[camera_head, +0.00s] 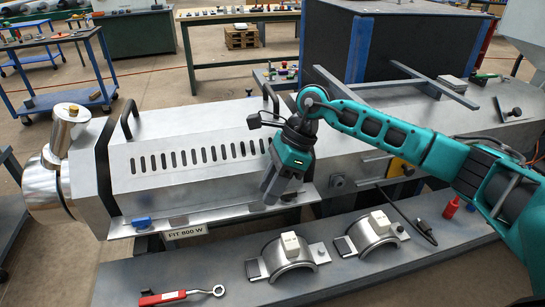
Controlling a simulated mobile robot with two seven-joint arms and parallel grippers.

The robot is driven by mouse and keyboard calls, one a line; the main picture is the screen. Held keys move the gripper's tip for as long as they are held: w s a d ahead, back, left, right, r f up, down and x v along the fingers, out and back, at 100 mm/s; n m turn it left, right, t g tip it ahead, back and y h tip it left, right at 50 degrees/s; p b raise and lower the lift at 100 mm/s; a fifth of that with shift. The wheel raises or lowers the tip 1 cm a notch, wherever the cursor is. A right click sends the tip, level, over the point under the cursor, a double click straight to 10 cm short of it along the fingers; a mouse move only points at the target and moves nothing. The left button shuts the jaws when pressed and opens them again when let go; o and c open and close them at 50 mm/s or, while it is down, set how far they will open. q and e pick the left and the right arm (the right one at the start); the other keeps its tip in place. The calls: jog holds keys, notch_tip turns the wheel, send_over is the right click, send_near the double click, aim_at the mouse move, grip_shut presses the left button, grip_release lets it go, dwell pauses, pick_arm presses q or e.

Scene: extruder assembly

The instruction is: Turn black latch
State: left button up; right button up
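The silver extruder housing (205,120) lies across the middle, with a ledge (230,211) along its front lower edge. A blue latch-like part (141,222) sits at the left of this ledge, with a small dark part (179,220) to its right. Another small dark part (289,197) lies on the ledge just right of my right gripper's fingers. I cannot tell for sure which is the black latch. My teal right gripper (270,195) points down at the ledge's right half. Its fingers look close together, but any gap or contact is unclear. My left gripper is not in view.
Two black handles (130,118) (270,98) stand up from the housing. The bench's left front has free room.

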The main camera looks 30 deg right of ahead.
aim_at(289, 192)
jog(key=w+d+h, duration=0.1)
jog(key=d, duration=0.1)
jog(key=w+d+r+h, duration=0.1)
jog(key=d, duration=0.2)
jog(key=d+r+h, duration=0.1)
jog(key=d, duration=0.1)
jog(key=shift+w+d+r+n+h, duration=0.2)
jog(key=shift+w+d+n+h, duration=0.1)
jog(key=shift+w+h, duration=0.1)
jog(key=shift+d+f, duration=0.1)
jog(key=f+b, duration=0.4)
jog(key=f, duration=0.1)
jog(key=a+f+b, duration=0.1)
jog(key=f+b, duration=0.1)
jog(key=shift+w+f, duration=0.1)
jog(key=shift+f, duration=0.2)
jog(key=shift+a, duration=0.1)
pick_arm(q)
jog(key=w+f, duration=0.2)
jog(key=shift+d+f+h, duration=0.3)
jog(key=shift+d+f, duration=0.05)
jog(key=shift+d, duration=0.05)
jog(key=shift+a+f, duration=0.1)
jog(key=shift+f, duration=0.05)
pick_arm(e)
jog(key=shift+c, duration=0.2)
